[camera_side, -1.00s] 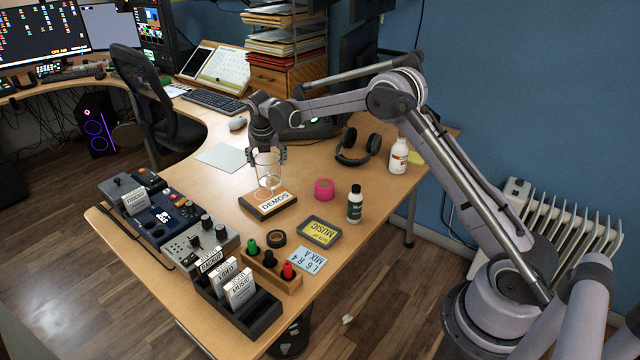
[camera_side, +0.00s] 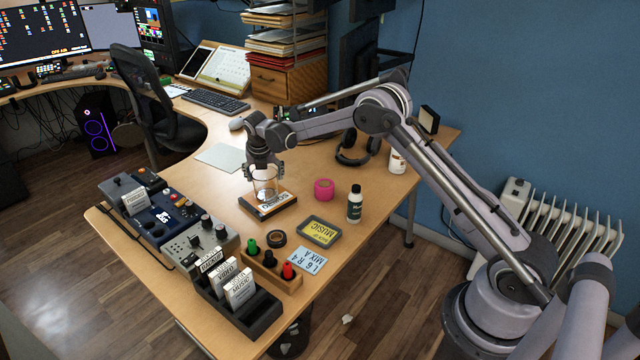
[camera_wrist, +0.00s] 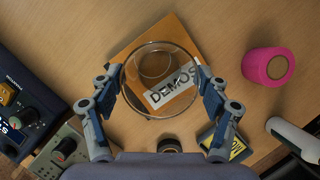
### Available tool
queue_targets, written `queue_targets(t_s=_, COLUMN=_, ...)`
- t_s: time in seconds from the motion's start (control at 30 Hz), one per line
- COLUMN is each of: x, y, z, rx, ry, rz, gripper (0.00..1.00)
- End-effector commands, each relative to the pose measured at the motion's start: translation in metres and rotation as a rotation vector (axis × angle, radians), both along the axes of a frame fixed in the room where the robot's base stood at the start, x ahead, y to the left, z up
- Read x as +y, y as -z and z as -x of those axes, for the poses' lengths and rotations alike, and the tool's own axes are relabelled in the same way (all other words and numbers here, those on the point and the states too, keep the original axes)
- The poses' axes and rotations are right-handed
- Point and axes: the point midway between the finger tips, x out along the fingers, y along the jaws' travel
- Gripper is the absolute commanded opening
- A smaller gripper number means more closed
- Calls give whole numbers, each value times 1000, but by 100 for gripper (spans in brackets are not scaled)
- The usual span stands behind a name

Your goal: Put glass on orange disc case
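The clear glass (camera_side: 265,187) is upright between the fingers of my gripper (camera_side: 264,172) in the side view. In the wrist view the finger pads of my gripper (camera_wrist: 162,88) sit against both sides of the glass (camera_wrist: 160,80), level with its rim. The orange disc case marked DEMOS (camera_side: 286,202) lies flat on the desk directly under the glass. In the wrist view the case (camera_wrist: 178,27) shows around and through the glass, whose base appears over it. I cannot tell whether the base touches the case.
A black tape roll (camera_side: 276,238) and a marker holder (camera_side: 270,268) are in front. Audio gear (camera_side: 165,215) is at left.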

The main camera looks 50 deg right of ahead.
Motion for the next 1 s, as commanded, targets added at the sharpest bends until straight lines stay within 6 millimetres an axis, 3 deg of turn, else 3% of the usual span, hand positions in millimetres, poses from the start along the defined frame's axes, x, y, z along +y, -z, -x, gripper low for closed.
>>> queue_targets(t_s=0.53, x=2, y=-9, z=2, rx=0, ry=0, rz=0, gripper=95)
queue_targets(t_s=1.0, x=25, y=-88, z=25, rx=0, ry=0, rz=0, gripper=95)
